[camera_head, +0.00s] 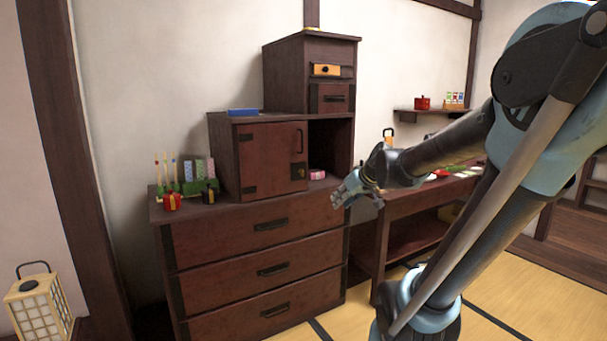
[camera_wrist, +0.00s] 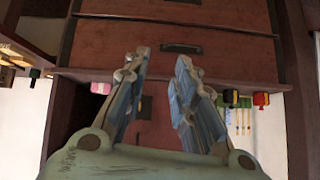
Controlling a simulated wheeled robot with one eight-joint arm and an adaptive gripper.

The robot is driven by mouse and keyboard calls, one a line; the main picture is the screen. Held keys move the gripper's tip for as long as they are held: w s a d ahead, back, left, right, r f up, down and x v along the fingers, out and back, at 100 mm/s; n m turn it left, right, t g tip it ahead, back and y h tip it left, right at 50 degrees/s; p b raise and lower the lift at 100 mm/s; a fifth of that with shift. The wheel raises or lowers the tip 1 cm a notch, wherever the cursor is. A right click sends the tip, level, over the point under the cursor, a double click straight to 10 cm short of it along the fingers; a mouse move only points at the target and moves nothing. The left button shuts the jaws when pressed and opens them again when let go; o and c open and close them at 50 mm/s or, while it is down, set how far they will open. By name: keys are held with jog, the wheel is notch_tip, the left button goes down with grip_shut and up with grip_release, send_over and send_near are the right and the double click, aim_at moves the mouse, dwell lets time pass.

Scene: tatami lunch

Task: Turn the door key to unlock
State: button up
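The small brown cabinet door (camera_head: 272,158) is closed, with a handle at its upper right. A dark lock plate with a brass-coloured spot (camera_head: 298,171) sits low on its right side; the key itself is too small to make out clearly. In the wrist view, which looks upside down, part of the door (camera_wrist: 158,133) shows between the fingers, and a dark patch beside the left finger may be the lock. My gripper (camera_head: 340,197) is to the right of the lock, apart from it. In the wrist view my gripper (camera_wrist: 162,75) has its fingers spread, with nothing between them.
A chest of drawers (camera_head: 262,243) stands below the door. Red (camera_head: 172,202) and black (camera_head: 208,195) small containers stand on the chest at left. A low table (camera_head: 400,204) is at right.

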aim_at(303, 171)
jog(key=w+a+r+n+t+y, duration=0.1)
jog(key=w+a+r+t, duration=0.2)
jog(key=w, duration=0.5)
jog(key=w+a+r+t+y, duration=0.1)
jog(key=w+a+r, duration=0.2)
jog(key=w+r, duration=0.35)
jog(key=shift+d+f+x, duration=0.1)
jog(key=shift+f+x, duration=0.05)
jog(key=shift+x, duration=2.95)
jog(key=shift+d+f+x, duration=0.1)
jog(key=shift+f+x, duration=0.1)
jog(key=shift+x, duration=2.9)
jog(key=shift+d+f+x, duration=0.1)
jog(key=shift+f+x, duration=0.05)
jog(key=shift+x, duration=2.95)
grip_shut()
